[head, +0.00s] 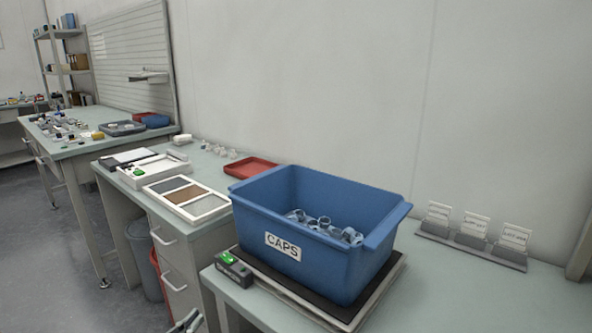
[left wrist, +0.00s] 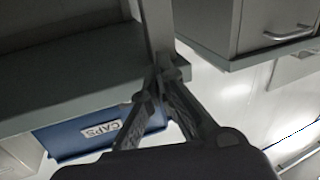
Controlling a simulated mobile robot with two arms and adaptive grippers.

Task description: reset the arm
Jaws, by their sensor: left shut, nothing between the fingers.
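My left gripper (head: 187,321) shows only as a small grey part at the bottom edge of the head view, low beside the benches and left of the blue bin. In the left wrist view its two dark fingers (left wrist: 163,75) come together at the tips, shut with nothing held. The fingertips are near a grey bench edge in that view, and I cannot tell whether they touch it. My right gripper is not in view.
A blue bin (head: 334,205) labelled CAPS holds several caps on a black-topped scale (head: 281,289); it also shows in the left wrist view (left wrist: 72,140). A drawer cabinet (head: 183,258) and grey waste bin (head: 146,262) stand left. Card holders (head: 472,245) stand right.

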